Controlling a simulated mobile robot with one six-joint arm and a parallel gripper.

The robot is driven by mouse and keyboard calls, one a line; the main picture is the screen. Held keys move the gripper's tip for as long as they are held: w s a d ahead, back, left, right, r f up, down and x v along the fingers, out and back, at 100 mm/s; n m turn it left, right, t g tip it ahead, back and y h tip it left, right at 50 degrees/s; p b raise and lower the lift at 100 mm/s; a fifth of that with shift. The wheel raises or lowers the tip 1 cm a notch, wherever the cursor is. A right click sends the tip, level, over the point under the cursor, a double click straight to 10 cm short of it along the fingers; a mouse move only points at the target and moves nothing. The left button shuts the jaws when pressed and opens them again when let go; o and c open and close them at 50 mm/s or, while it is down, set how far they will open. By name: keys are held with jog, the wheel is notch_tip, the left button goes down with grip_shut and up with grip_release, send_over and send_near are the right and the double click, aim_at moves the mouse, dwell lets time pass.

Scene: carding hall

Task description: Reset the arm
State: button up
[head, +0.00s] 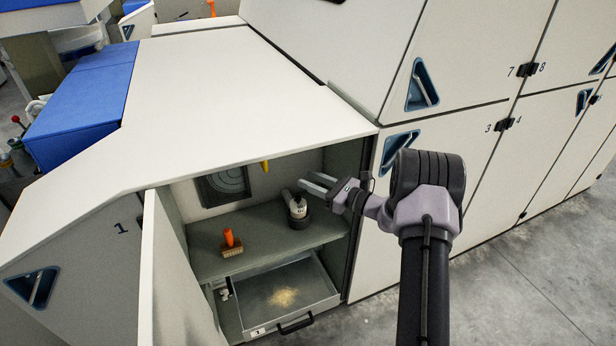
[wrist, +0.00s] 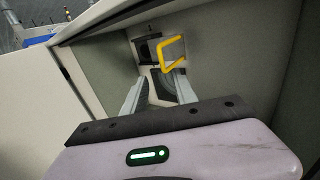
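My gripper (head: 311,182) is at the mouth of the open cabinet (head: 165,225) in the head view, above the right end of its shelf. Its two fingers are apart with nothing seen held between them; they also stand apart in the wrist view (wrist: 160,88). A dark grey, white-topped object (head: 298,212) stands upright on the shelf just below the fingers. Whether they touch it cannot be told. In the wrist view a yellow handle-like loop (wrist: 172,52) shows beyond the fingertips, inside the cabinet.
An orange-handled brush (head: 230,243) stands on the shelf's left part. Below, an open grey drawer (head: 318,283) holds a pale pile. The cabinet door (head: 165,290) stands open at left. Closed panels (head: 460,140) border the right; floor (head: 540,280) is clear there.

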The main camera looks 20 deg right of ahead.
jog(key=s+a+r+n+g+y, duration=0.1)
jog(key=s+a+r+n+g, duration=0.5)
jog(key=a, duration=0.4)
jog(key=s+a+r+n+g, duration=0.4)
jog(key=s+a+r+n, duration=0.2)
jog(key=s+a+r, duration=0.3)
jog(key=s+r+n+h, duration=0.1)
jog(key=s+n+h, duration=0.8)
jog(key=s, duration=1.4)
jog(key=n, duration=0.3)
jog(key=shift+s+n+t, duration=0.35)
jog(key=shift+n+t, duration=0.05)
jog(key=shift+a, duration=0.1)
